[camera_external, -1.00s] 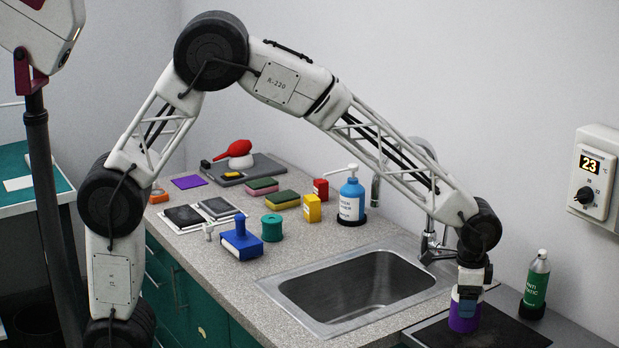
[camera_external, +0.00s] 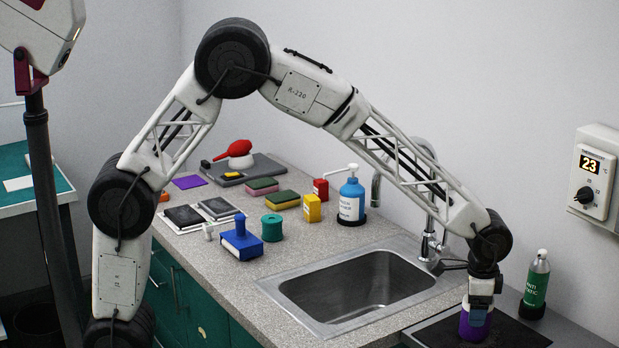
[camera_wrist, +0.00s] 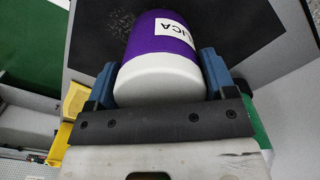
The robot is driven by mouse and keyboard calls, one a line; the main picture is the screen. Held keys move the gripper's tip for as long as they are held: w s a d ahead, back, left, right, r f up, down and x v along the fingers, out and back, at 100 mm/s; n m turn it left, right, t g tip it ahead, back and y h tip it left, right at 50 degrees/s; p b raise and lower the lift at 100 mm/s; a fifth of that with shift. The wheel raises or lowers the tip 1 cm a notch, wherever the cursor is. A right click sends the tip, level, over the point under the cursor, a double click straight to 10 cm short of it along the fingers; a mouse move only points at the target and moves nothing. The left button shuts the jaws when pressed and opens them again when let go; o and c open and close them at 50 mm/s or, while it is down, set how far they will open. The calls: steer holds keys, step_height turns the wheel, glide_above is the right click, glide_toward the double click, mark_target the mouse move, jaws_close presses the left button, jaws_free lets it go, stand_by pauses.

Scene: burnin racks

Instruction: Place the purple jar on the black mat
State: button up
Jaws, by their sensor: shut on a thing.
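The purple jar (camera_external: 474,326) has a white end and a white label with dark letters, which show in the wrist view (camera_wrist: 160,45). My gripper (camera_external: 481,300) is shut on the jar, with one blue finger on each side of it in the wrist view (camera_wrist: 158,88). The jar is upright at the lower right of the external view, over the black mat (camera_external: 512,331). The mat also shows behind the jar in the wrist view (camera_wrist: 235,35). I cannot tell whether the jar's bottom touches the mat.
A green bottle (camera_external: 535,284) stands just right of the mat. The metal sink (camera_external: 300,312) and its faucet (camera_external: 430,240) are to the left. A blue pump bottle (camera_external: 351,201), a blue block-shaped item (camera_external: 241,243) and a green spool (camera_external: 272,228) stand farther left.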

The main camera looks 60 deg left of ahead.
steer(key=shift+f, duration=0.5)
steer(key=shift+f, duration=0.15)
steer(key=o, duration=1)
step_height(320, 180, up, 12)
steer(key=shift+r, duration=0.15)
stand_by(0.5)
